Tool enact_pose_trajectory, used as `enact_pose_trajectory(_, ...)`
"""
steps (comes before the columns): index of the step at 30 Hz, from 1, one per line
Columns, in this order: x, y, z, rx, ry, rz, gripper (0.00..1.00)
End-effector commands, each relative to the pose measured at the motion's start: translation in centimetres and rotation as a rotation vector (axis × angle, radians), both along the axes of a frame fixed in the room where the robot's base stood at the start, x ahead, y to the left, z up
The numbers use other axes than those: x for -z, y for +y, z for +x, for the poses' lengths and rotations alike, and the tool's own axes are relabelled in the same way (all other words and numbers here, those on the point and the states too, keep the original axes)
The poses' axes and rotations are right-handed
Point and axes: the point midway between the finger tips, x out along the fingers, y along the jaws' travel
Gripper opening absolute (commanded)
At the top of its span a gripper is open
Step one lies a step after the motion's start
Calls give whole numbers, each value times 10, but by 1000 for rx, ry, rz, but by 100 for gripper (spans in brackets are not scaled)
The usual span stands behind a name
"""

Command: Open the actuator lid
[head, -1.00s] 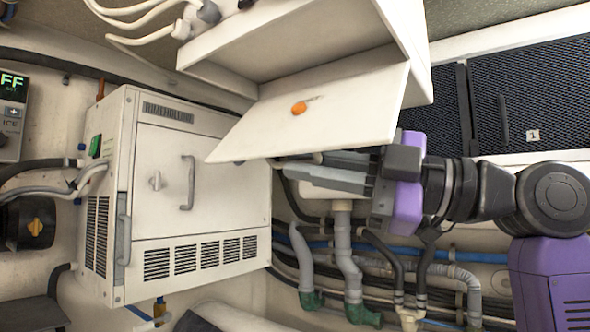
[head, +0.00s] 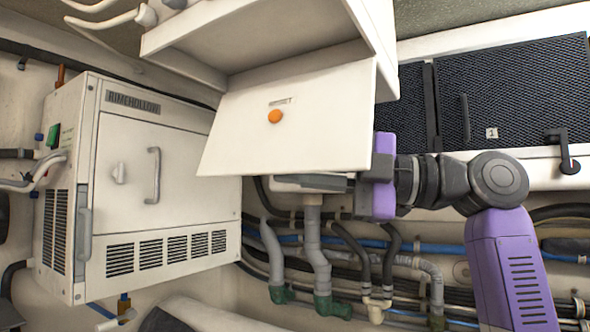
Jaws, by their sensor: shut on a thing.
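The actuator lid (head: 320,128) is a white panel with an orange knob (head: 275,116) and a small dark label above it. It hangs at a slant below the front of a white box (head: 290,55), with its face toward me. My gripper (head: 310,183) is at the lid's lower right edge, coming in from the right. Its grey fingers are partly hidden behind the lid and appear shut on that edge. The contact itself is hidden.
A white cabinet (head: 150,190) with a handle and vent slots stands at left. Grey pipes with green fittings (head: 335,306) and several hoses run below my gripper. Dark mesh panels (head: 510,95) are on the right, with a black latch handle (head: 567,150) below them.

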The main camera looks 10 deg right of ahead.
Motion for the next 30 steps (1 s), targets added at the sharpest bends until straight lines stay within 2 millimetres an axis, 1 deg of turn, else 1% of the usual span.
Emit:
enact_pose_trajectory(5,-1,-1,0,3,0,2,0)
enact_pose_trajectory(6,-1,-1,0,3,0,2,14)
enact_pose_trajectory(8,-1,-1,0,3,0,2,26)
enact_pose_trajectory(9,-1,0,0,3,0,2,30)
enact_pose_trajectory(17,-1,0,0,1,0,2,30)
enact_pose_trajectory(20,0,-4,-1,3,0,2,30)
enact_pose_trajectory(23,1,-15,-3,5,0,3,30)
enact_pose_trajectory(30,5,-52,-15,4,-1,4,30)
